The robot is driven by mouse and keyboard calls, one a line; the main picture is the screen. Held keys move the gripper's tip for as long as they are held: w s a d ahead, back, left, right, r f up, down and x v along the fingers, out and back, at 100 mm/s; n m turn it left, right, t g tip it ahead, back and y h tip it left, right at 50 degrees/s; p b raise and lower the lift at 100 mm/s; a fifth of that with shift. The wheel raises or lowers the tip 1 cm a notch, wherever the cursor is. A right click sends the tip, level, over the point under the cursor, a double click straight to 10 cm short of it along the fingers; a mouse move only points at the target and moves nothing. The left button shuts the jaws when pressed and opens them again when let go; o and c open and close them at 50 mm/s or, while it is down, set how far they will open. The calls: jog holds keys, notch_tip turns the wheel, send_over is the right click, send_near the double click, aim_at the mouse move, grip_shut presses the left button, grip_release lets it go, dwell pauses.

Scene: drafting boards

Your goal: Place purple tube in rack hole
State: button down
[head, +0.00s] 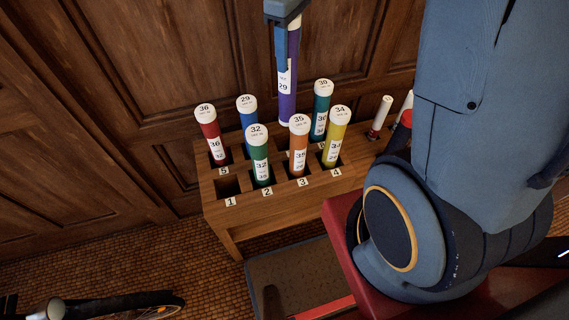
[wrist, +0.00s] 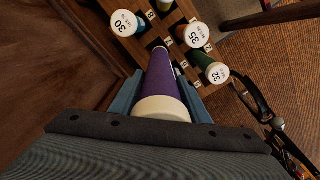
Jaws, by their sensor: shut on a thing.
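The purple tube (head: 290,80), with a white label and white lower end, hangs nearly upright in my gripper (head: 284,62). My gripper is shut on its upper part. The tube's lower end is over the back row of the wooden rack (head: 310,197), in front of a dark empty hole (head: 284,144) between the blue and teal tubes. I cannot tell whether its tip is inside that hole. The front hole marked 1 (head: 228,187) is also empty. In the wrist view the purple tube (wrist: 166,85) runs away between the blue fingers toward the rack.
Red (head: 209,130), blue (head: 247,116), green (head: 260,165), orange (head: 299,155), yellow (head: 334,148) and teal (head: 320,108) tubes stand in other holes close by. Smaller white-topped items (head: 381,115) stand at right. A panelled wooden wall (head: 150,60) rises behind.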

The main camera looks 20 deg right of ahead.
jog(key=f, duration=0.7)
jog(key=f+b, duration=0.1)
jog(key=f, duration=0.7)
jog(key=w+f+b, duration=0.1)
jog(key=f, duration=0.6)
jog(key=shift+w+f, duration=0.1)
jog(key=shift+f, duration=0.3)
jog(key=c, duration=1)
grip_release()
